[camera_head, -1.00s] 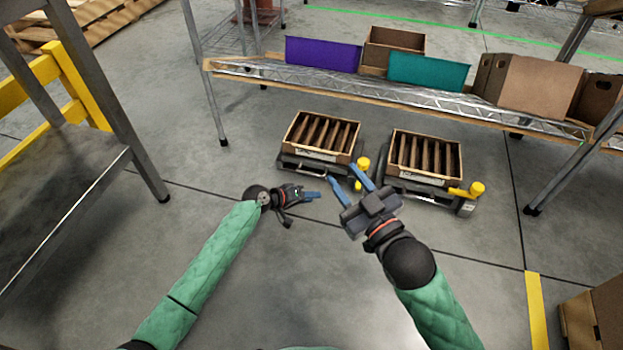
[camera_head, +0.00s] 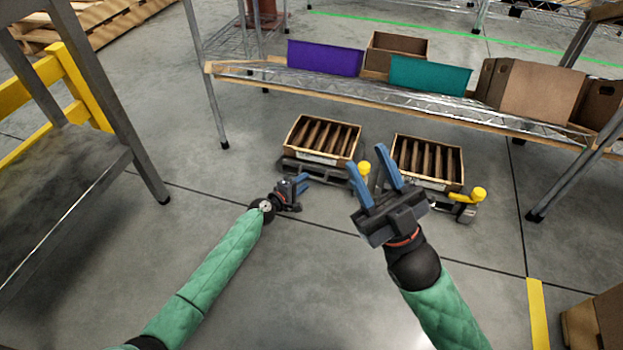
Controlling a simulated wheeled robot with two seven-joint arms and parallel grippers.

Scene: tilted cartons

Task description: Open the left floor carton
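The left floor carton (camera_head: 312,156) is a tan, open-topped box with a row of brown slats showing inside. It sits tilted on a low dark stand under the wire shelf. My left gripper (camera_head: 306,182) is just in front of and below this carton, apart from it. Its two blue fingers show with a small gap and nothing between them. My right gripper (camera_head: 368,156) is in front of the gap between the two floor cartons, its blue fingers spread wide and empty. It hides part of the right stand.
A similar right floor carton (camera_head: 430,182) sits on its own stand. Yellow knobs (camera_head: 479,194) stick up beside the stands. The wire shelf (camera_head: 400,97) above holds purple (camera_head: 325,58) and teal (camera_head: 428,75) bins and cardboard boxes. The floor in front is clear.

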